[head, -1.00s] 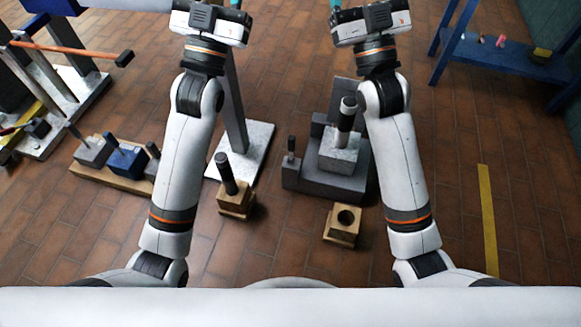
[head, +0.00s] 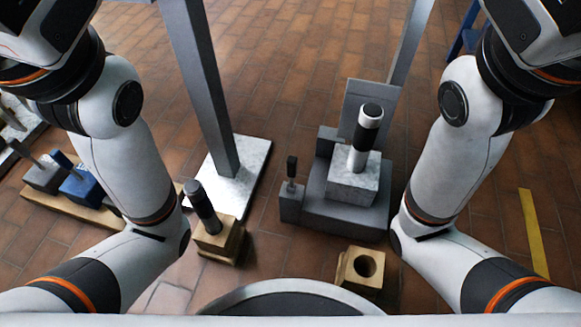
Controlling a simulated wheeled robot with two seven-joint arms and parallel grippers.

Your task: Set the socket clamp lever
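A grey clamp fixture (head: 345,213) stands on the floor right of centre. A pale block (head: 352,180) sits in it with an upright post (head: 365,140) in its top; the post is dark with a light band. At the fixture's left side is a small lever (head: 291,168) with a black grip, standing about upright on a small grey block (head: 291,202). I take this to be the clamp lever. Neither gripper's fingers show, and nothing touches the lever.
A wooden block (head: 218,240) holds a black peg (head: 203,205). A wooden block with an empty round hole (head: 361,270) is at front right. A grey mast (head: 203,90) stands on a pale plate (head: 245,165). A wooden board (head: 85,212) carries small levers at left.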

